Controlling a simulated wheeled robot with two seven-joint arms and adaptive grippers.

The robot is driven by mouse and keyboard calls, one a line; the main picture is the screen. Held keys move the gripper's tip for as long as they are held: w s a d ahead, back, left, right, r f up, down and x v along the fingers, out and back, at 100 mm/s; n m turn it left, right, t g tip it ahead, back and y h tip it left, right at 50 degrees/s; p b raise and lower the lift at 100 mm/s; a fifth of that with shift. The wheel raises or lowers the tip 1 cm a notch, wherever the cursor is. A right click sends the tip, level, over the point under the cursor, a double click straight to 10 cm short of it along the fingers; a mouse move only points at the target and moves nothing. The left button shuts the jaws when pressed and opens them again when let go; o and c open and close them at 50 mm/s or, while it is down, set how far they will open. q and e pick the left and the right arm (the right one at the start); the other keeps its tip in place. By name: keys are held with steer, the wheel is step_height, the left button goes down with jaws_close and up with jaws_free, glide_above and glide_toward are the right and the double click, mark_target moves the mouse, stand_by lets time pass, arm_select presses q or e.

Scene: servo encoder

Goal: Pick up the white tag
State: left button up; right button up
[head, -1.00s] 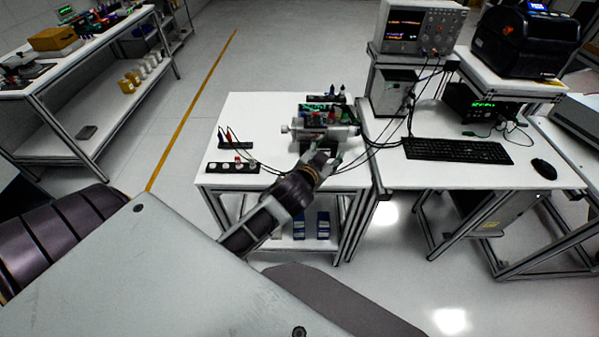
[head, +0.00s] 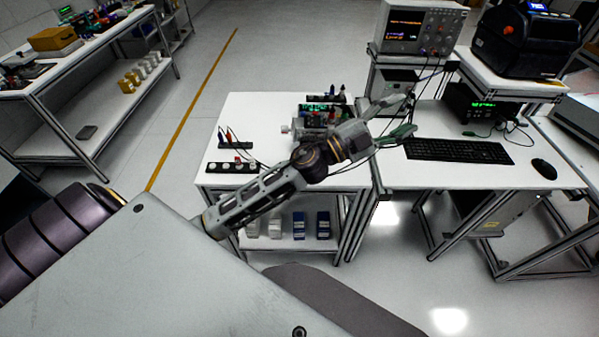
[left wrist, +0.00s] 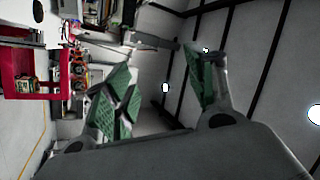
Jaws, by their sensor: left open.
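I cannot make out a white tag for certain in either view. My left gripper (head: 408,113) is open with nothing visible between its fingers. It is above the right side of the small white table (head: 262,108), its fingers pointing right toward the desk with the keyboard. In the left wrist view the two green-padded fingers (left wrist: 163,82) are spread apart, and the camera looks sideways across the room. A silver cylindrical device (head: 303,128) on the small table is partly hidden behind my left wrist. My right gripper is not in view.
A black strip with white round pieces (head: 232,168) lies at the small table's front left. Black cables run between table and desk. White and blue boxes (head: 323,224) sit on the lower shelf.

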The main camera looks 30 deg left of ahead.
arm_select(q)
steer(key=s+d+f+m+g+h, duration=0.35)
steer(key=d+m+g, duration=0.25)
steer(key=m+g, duration=0.4)
steer(key=a+f+m+g+y, duration=0.3)
steer(key=a+f+g+y, duration=0.15)
steer(key=f, duration=0.55)
steer(key=a+f+n+g+y, duration=0.1)
steer(key=a+y, duration=0.5)
steer(key=a, duration=0.6)
steer(key=w+a+f+n+g+y, duration=0.1)
steer(key=a+y, duration=0.5)
steer(key=a, duration=0.7)
step_height(320, 180, down, 2)
steer(key=shift+w+a+f+n+g+y, duration=0.2)
steer(key=shift+w+f+n+g+y, duration=0.15)
steer(key=shift+g, duration=0.2)
steer(key=shift+f+p, duration=0.5)
steer(key=shift+f, duration=3.7)
